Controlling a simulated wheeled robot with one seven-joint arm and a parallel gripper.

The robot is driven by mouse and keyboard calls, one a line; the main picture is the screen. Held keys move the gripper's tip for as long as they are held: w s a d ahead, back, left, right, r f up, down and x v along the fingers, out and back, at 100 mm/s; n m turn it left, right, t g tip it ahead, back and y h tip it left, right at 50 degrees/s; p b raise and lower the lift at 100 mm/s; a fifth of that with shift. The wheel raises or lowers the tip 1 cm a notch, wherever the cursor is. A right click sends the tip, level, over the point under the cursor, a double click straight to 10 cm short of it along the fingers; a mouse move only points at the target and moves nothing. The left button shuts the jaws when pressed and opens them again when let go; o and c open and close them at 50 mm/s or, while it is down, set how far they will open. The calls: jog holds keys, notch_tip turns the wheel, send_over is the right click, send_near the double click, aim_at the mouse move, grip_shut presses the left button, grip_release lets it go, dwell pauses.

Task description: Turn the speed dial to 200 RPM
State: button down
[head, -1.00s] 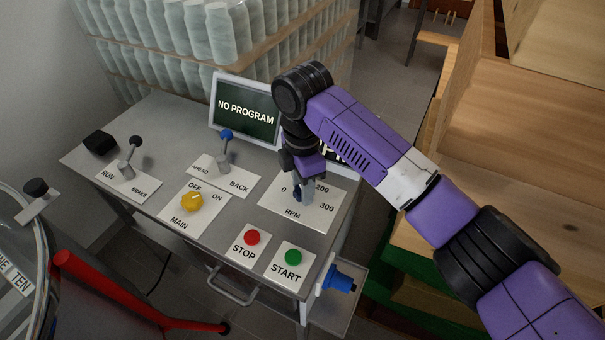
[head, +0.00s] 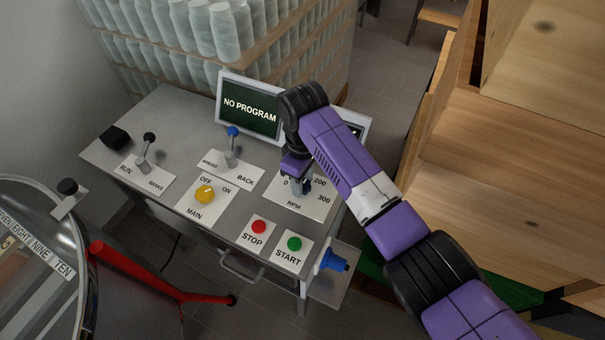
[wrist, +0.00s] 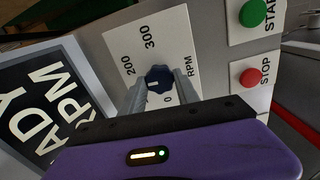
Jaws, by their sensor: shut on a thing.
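The speed dial (wrist: 158,77) is a dark blue knob with a white pointer mark, on a white RPM plate (head: 316,207) marked 0, 200 and 300. In the wrist view the mark faces left, seemingly between 0 and 200; any 100 label is hidden. My gripper (wrist: 160,82) is shut on the dial, one finger on each side. In the head view my gripper (head: 299,187) reaches down over the plate and mostly hides the dial.
The panel also carries a yellow MAIN knob (head: 204,194), a red STOP button (head: 259,227), a green START button (head: 294,244) and two levers. A NO PROGRAM screen (head: 250,108) stands behind. A second screen (wrist: 42,103) is partly cut off. Wooden crates (head: 520,170) stand right.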

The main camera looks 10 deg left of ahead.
jog(key=m+p, duration=0.2)
jog(key=m, duration=0.2)
jog(key=shift+m, duration=0.4)
dwell(0.4)
jog(key=c, duration=0.9)
grip_release()
jog(key=shift+r+b, duration=0.3)
jog(key=shift+r, duration=3.65)
